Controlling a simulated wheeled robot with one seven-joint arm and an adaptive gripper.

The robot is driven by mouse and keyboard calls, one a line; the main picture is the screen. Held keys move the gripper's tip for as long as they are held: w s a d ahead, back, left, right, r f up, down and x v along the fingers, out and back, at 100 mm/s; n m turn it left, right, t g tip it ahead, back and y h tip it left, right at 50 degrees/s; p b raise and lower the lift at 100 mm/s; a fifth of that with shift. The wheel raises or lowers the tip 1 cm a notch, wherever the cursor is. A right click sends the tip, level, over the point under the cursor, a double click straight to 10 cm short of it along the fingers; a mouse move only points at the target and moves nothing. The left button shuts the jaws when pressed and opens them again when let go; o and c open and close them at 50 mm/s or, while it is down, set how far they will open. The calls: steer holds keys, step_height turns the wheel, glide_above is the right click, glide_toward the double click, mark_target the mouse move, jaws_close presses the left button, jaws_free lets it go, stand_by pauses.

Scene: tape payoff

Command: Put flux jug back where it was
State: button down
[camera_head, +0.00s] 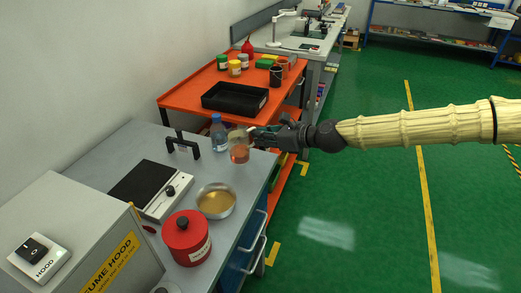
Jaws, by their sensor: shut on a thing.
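The flux jug (239,153) is a clear vessel with orange-amber liquid in its lower part. It is upright near the right side of the grey bench (236,190). My gripper (256,138) reaches in from the right and is shut on the jug at its right side. The fingertips and handle are too small to make out clearly. I cannot tell whether the jug's base touches the bench or hangs just above it.
A blue-capped bottle (219,133) stands close left of the jug. A metal bowl (216,201), red canister (186,238), hotplate (150,190) and black stand (183,144) share the bench. An orange cart (185,105) with a black tray (234,97) stands behind.

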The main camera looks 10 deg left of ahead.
steer(key=shift+f, duration=2.35)
steer(key=shift+f, duration=0.1)
steer(key=c, duration=1.6)
jaws_free()
steer(key=shift+o, duration=0.2)
steer(key=v, duration=1.2)
steer(key=shift+r+b, duration=0.2)
steer(key=shift+b, duration=0.25)
